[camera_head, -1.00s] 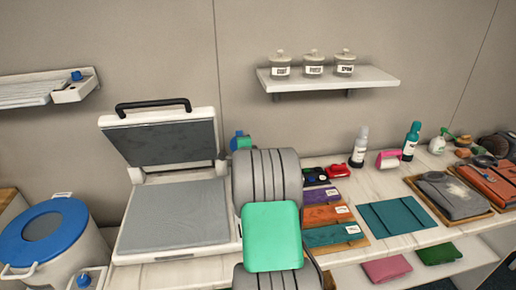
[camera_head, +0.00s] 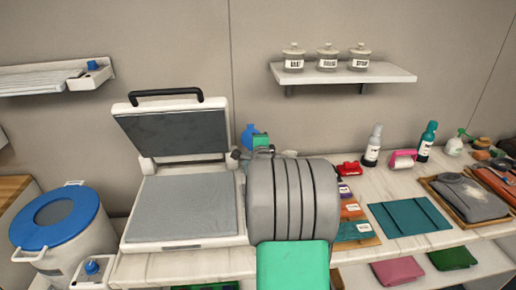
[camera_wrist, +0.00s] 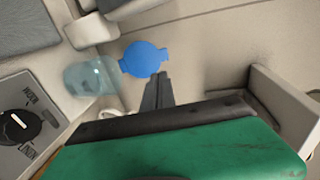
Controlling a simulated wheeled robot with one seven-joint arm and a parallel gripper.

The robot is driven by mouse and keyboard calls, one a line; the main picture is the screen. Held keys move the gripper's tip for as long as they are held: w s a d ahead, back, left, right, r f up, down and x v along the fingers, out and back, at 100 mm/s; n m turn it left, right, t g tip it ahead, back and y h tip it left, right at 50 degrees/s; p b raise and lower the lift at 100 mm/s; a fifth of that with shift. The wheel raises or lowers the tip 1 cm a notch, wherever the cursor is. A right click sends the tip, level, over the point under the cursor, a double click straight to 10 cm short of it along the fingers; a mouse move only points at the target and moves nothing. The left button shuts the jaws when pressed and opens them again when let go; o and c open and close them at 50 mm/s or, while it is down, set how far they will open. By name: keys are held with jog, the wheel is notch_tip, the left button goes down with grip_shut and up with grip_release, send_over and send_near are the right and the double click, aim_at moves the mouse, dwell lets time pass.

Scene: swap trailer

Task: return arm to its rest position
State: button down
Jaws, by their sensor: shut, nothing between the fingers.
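My arm, grey and ribbed with a green segment, rises in the front middle of the head view, right of the open heat press (camera_head: 183,208). It covers part of the white counter (camera_head: 180,262). In the wrist view my gripper (camera_wrist: 160,76) shows as dark fingers closed together, with nothing between them. A blue round object (camera_wrist: 144,58) and a translucent bluish container (camera_wrist: 92,84) appear just beyond and left of the fingertips. In the head view the fingers are hidden or too small to make out.
Right of my arm lie coloured cloths, including a teal one (camera_head: 410,217), and a red object (camera_head: 349,168). Bottles (camera_head: 372,146) stand behind them. A wall shelf (camera_head: 345,72) holds three jars. A blue-lidded pot (camera_head: 62,222) stands at left.

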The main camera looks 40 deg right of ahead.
jog(key=s+a+f+n+g+y, duration=0.15)
jog(key=a+n, duration=0.25)
jog(key=a, duration=0.4)
jog(key=s+a+n+y, duration=0.1)
jog(key=a+n+y, duration=0.15)
jog(key=a, duration=0.45)
jog(key=s+a+f+n+g+y, duration=0.15)
jog(key=a+n, duration=0.25)
jog(key=a, duration=0.4)
jog(key=s+a+f+n+g+y, duration=0.1)
jog(key=s+a+f+n+g, duration=0.1)
jog(key=s+a+n, duration=0.5)
jog(key=s+a+f+n+g+y, duration=0.2)
jog(key=s+a+f+n+g, duration=0.1)
jog(key=s+a+n, duration=0.5)
jog(key=s+a+g, duration=0.1)
jog(key=s+a, duration=0.1)
jog(key=s, duration=0.1)
jog(key=shift+s+a+f+g+b, duration=0.2)
jog(key=shift+s+a+g+b, duration=0.1)
jog(key=shift+s+b, duration=0.1)
jog(key=shift+w+y, duration=0.1)
jog(key=shift+y, duration=0.15)
jog(key=shift+d, duration=0.1)
